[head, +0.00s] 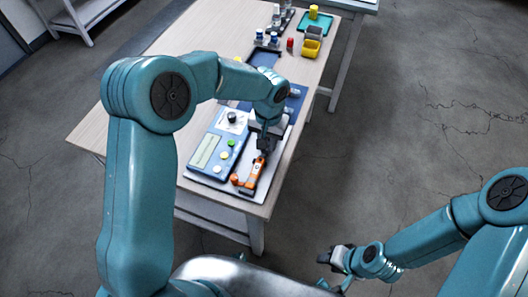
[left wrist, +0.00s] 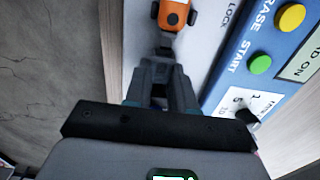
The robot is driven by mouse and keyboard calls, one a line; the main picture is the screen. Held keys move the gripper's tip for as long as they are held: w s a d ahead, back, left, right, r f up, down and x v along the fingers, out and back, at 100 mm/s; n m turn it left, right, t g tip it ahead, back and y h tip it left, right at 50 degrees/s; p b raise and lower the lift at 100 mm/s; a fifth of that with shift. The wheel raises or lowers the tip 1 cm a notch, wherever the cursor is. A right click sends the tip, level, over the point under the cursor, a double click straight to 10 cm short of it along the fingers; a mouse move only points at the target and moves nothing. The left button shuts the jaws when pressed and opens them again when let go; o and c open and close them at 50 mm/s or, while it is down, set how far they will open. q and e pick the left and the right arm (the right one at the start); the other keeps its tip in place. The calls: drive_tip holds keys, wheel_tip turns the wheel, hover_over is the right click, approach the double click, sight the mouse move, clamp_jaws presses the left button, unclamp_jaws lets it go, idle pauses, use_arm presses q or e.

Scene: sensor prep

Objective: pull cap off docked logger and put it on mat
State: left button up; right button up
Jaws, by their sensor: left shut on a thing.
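The orange logger (head: 250,178) lies on the pale board at the table's near end, beside the blue control box. Its orange end with a grey round spot (left wrist: 175,14) shows at the top of the left wrist view. My left gripper (head: 264,154) is at the logger's far end. In the left wrist view its fingers (left wrist: 163,58) are closed together in line with the logger. They are shut on the cap, which they mostly hide; I cannot tell whether it is still seated. My right gripper (head: 326,270) is off the table, apart from everything, fingers spread and empty.
The blue control box (head: 217,145) with dial, screen and buttons stands close left of the logger. A blue mat (head: 296,97) with grey pieces lies beyond my left gripper, partly hidden.

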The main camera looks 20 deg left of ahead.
use_arm(q)
drive_tip(key=shift+r+p, duration=1.85)
drive_tip(key=shift+r, duration=0.95)
